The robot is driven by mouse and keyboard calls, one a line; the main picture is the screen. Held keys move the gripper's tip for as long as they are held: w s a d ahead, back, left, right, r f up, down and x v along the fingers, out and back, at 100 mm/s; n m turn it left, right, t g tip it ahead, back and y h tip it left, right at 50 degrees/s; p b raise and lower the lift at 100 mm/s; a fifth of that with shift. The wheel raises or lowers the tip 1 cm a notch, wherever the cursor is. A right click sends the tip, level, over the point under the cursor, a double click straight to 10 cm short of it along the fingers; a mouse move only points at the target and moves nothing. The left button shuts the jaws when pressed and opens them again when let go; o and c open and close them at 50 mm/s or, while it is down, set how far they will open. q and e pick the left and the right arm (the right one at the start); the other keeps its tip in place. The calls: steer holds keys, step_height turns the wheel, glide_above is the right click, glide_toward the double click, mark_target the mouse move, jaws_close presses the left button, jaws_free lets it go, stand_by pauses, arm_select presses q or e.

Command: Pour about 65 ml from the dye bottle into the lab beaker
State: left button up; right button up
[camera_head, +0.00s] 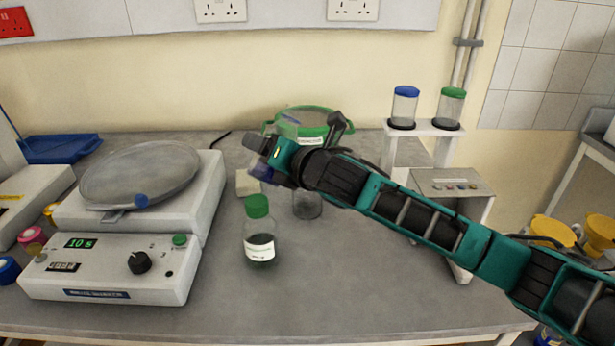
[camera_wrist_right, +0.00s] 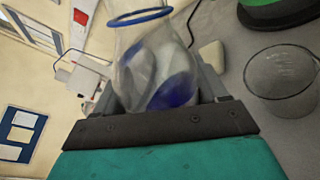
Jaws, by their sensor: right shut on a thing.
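My right gripper (camera_head: 270,158) is shut on a clear bottle with a blue neck ring and blue liquid inside, which I take for the dye bottle (camera_wrist_right: 150,60). In the head view the gripper and arm hide most of the bottle, so its exact tilt is hard to tell. The clear lab beaker (camera_wrist_right: 282,80) stands upright on the bench, apart from the bottle. It shows partly behind my right arm in the head view (camera_head: 307,208). I see no blue liquid in it and no stream. My left gripper is not in view.
A green-capped bottle (camera_head: 260,240) stands left of the beaker. A hotplate-like device (camera_head: 110,265) with a round plate is at the left. A green-rimmed tub (camera_head: 325,131) stands behind, and a white rack (camera_head: 425,131) holds two capped jars.

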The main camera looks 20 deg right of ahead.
steer(key=shift+a+r+m, duration=0.2)
steer(key=shift+m, duration=0.4)
steer(key=shift+s+a+r+m+g, duration=0.2)
steer(key=shift+r+m+g, duration=0.1)
steer(key=shift+r+m, duration=0.1)
steer(key=shift+s+a+f+m+y, duration=0.2)
steer(key=shift+m+y, duration=0.2)
steer(key=shift+m, duration=0.4)
steer(key=shift+a+r+m+g, duration=0.15)
steer(key=shift+r+m+g, duration=0.25)
steer(key=shift+r+m, duration=0.25)
steer(key=shift+w+d+f+m+g+y, duration=0.15)
steer(key=shift+d+f+m+y, duration=0.1)
steer(key=shift+f+m, duration=0.15)
steer(key=shift+w+d+f+m+g+y, duration=0.15)
steer(key=shift+f+m+y, duration=0.1)
steer(key=shift+f, duration=0.2)
steer(key=shift+s, duration=0.1)
steer(key=shift+f+m+y, duration=0.1)
steer(key=shift+m+y, duration=0.2)
steer(key=shift+m, duration=0.5)
